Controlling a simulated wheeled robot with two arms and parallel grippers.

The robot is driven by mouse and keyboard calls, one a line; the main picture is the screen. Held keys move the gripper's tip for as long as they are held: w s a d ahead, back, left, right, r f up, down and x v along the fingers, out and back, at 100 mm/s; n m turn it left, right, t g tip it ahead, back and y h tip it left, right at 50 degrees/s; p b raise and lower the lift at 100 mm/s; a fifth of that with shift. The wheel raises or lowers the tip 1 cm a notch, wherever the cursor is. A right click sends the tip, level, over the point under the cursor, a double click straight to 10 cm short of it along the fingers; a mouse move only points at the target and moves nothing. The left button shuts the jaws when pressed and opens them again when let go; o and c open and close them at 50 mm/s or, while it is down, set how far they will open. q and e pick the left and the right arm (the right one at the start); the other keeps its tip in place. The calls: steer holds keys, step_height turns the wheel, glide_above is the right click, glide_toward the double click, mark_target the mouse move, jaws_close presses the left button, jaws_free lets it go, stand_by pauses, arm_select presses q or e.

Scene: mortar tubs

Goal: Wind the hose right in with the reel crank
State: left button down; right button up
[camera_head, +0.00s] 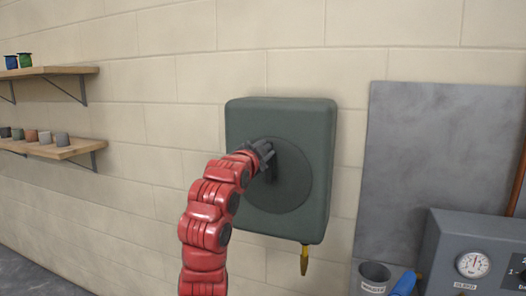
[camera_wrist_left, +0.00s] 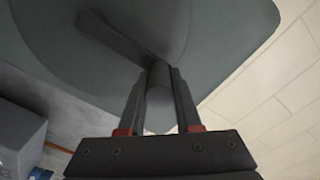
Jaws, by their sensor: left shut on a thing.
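The hose reel (camera_head: 238,125) is a dark green rounded box on the block wall, with a round disc (camera_head: 300,196) on its front. The crank (camera_wrist_left: 112,36) is a dark arm on the disc, with a round handle (camera_wrist_left: 159,84) at its end. My left gripper (camera_head: 267,150) is at the upper left part of the disc. In the left wrist view its fingers (camera_wrist_left: 159,98) are shut on the crank handle, one on each side. A yellow nozzle (camera_head: 304,262) hangs just below the box; little or no hose shows. My right gripper is not in view.
Wooden shelves (camera_head: 70,151) with small pots are on the wall at left. At right are a grey panel (camera_head: 420,140), a grey gauge box (camera_head: 450,232), a labelled grey cup (camera_head: 374,276) and a blue item (camera_head: 404,284). The wall around the reel's left side is clear.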

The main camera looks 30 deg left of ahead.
arm_select(q)
steer(key=shift+w+d+f, duration=0.1)
steer(key=shift+f, duration=0.2)
steer(key=c, duration=0.6)
jaws_free()
steer(key=shift+d+r, duration=0.1)
steer(key=shift+s, duration=0.45)
steer(key=b+v, duration=0.3)
steer(key=v, duration=1.3)
steer(key=shift+s+b, duration=0.3)
steer(key=shift+b, duration=0.05)
